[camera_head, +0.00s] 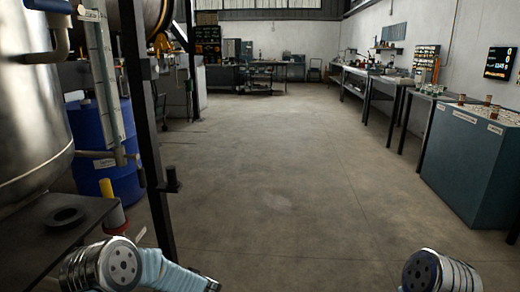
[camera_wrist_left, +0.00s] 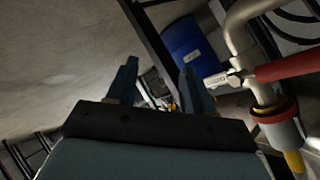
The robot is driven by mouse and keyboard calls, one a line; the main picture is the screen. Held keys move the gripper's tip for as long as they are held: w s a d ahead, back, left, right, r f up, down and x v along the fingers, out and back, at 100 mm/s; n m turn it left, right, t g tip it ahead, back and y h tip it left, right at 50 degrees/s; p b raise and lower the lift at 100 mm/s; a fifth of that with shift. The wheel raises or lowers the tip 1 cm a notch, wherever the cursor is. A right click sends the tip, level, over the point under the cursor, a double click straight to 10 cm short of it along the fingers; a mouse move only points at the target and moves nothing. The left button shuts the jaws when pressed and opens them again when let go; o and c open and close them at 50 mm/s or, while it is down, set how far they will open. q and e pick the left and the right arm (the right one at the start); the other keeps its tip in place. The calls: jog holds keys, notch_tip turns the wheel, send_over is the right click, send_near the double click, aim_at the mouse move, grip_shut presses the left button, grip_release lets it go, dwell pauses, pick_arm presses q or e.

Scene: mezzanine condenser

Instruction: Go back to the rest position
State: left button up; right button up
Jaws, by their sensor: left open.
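My left gripper (camera_wrist_left: 158,78) shows in the left wrist view with its two dark fingers spread apart. Nothing is between the fingers. A pipe with a valve (camera_wrist_left: 240,75) and a red handle (camera_wrist_left: 288,66) is to the right of the fingers, apart from them. In the head view, part of my left arm is at the bottom left, and its fingers cannot be made out. Part of my right arm is at the bottom right, with its gripper outside the frame.
A metal tank (camera_head: 30,110) and a dark stand (camera_head: 50,235) are close on the left. A blue drum (camera_head: 108,150) is behind the dark post (camera_head: 150,150). A blue-grey cabinet (camera_head: 465,165) is at the right. The concrete floor (camera_head: 270,160) between is clear.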

pick_arm(q)
jog(key=s+d+f+h, duration=0.6)
jog(key=s+d+f, duration=0.2)
jog(key=s+f, duration=0.15)
jog(key=s+d+f+n+g+h, duration=0.1)
jog(key=s+d+f+g+h, duration=0.1)
jog(key=s, duration=0.6)
jog(key=s+d+f+g+h, duration=0.2)
jog(key=s+d+g, duration=0.1)
jog(key=s, duration=0.5)
jog(key=s+d+f+n+g+h, duration=0.1)
jog(key=s+d+f+g+h, duration=0.1)
jog(key=s, duration=0.6)
jog(key=shift+s+d+n+g, duration=0.25)
jog(key=shift+d+n+g, duration=0.05)
jog(key=shift+d+g, duration=0.3)
jog(key=shift+f, duration=0.1)
